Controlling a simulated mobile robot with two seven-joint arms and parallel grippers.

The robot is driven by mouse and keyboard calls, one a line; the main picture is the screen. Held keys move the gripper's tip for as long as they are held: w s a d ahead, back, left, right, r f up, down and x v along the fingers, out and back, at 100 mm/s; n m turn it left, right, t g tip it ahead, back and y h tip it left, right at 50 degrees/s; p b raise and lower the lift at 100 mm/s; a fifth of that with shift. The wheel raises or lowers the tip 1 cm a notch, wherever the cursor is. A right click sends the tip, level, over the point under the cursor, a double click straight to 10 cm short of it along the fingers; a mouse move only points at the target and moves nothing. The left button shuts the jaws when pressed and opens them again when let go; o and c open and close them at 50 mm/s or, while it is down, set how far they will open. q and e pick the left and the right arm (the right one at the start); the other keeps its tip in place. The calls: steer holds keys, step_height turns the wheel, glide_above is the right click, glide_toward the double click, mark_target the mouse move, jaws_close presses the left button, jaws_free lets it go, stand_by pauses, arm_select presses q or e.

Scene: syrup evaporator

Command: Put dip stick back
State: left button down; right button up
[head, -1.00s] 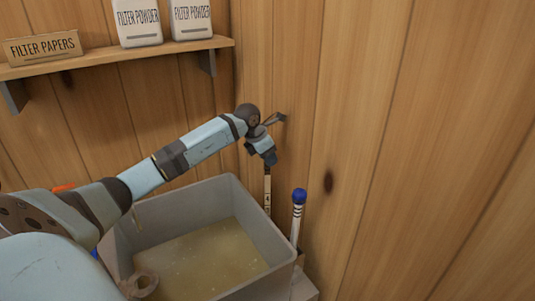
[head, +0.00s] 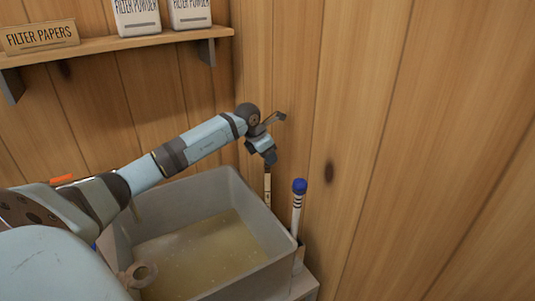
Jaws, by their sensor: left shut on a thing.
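The dip stick (head: 267,187) is a thin, pale wooden strip with dark marks. It hangs upright below my left gripper (head: 268,160), which is shut on its top. The stick is at the far right side of the grey tank (head: 180,189), near the wood wall; its lower end is hidden behind the tank's rim. A white tube with a blue cap and dark bands (head: 298,212) stands upright in a small holder (head: 299,258) at the tank's right side, to the right of the stick and apart from it. My right gripper is not in view.
The tank holds cloudy yellowish liquid (head: 200,250). Wood walls meet in a corner close behind my left gripper. A shelf (head: 120,48) at upper left carries a filter papers box (head: 40,36) and two filter powder containers (head: 136,17). An orange item (head: 62,179) shows partly behind my arm.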

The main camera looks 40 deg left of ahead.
mark_target(267, 171)
arm_select(q)
steer(key=shift+f+b, duration=0.85)
steer(key=shift+f, duration=0.75)
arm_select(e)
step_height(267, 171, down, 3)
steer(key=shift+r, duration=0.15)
arm_select(q)
jaws_free()
steer(key=shift+p+v, duration=1.45)
steer(key=shift+v, duration=1.15)
steer(key=shift+p+v, duration=0.7)
steer(key=shift+v, duration=0.85)
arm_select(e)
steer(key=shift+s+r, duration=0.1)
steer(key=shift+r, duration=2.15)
